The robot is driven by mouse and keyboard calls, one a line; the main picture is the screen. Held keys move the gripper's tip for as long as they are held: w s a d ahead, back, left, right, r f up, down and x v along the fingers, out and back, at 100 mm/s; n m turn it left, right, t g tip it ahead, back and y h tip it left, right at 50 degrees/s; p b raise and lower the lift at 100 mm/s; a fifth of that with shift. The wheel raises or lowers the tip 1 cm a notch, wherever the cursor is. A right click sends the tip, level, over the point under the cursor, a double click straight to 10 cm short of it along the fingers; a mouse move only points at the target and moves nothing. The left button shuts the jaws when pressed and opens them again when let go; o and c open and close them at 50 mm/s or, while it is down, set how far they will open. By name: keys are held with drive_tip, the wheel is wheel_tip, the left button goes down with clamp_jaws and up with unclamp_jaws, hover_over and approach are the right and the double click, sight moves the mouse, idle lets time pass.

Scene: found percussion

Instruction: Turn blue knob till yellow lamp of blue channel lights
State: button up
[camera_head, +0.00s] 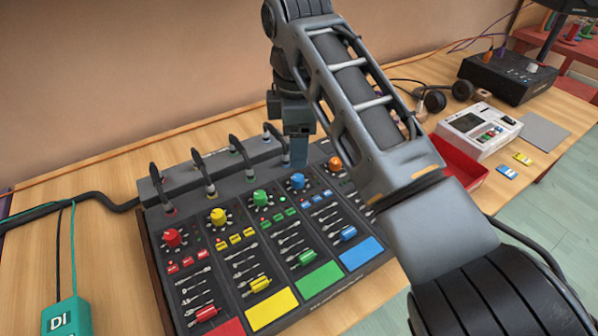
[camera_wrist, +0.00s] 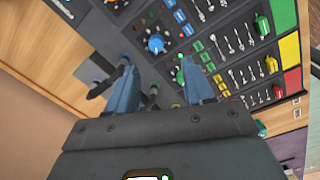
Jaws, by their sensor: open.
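The blue knob (camera_head: 297,181) stands on the dark mixer panel (camera_head: 187,262), between the green knob (camera_head: 260,198) and the orange knob (camera_head: 335,163). It also shows in the wrist view (camera_wrist: 156,44), ringed by light marks. My gripper (camera_head: 299,164) points down just above and behind the blue knob. In the wrist view its two blue fingers (camera_wrist: 158,64) are apart with nothing between them, and the knob shows beyond their tips. A small green light (camera_head: 282,199) glows between the green and blue knobs. I cannot make out a lit yellow lamp at the blue channel.
Several dark cables are plugged in along the mixer's back. A red knob (camera_head: 172,238) and a yellow knob (camera_head: 218,216) are to the left. A red tray (camera_head: 463,165) and a white device (camera_head: 478,130) are to the right. A teal DI box (camera_head: 65,318) is front left.

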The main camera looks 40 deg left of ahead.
sight(298, 178)
drive_tip(key=shift+w+a+f, duration=0.2)
drive_tip(key=shift+w+f, duration=0.1)
drive_tip(key=shift+f, duration=0.4)
drive_tip(key=shift+w+f, duration=0.1)
drive_tip(key=shift+f, duration=3.5)
drive_tip(key=shift+c, duration=0.3)
clamp_jaws()
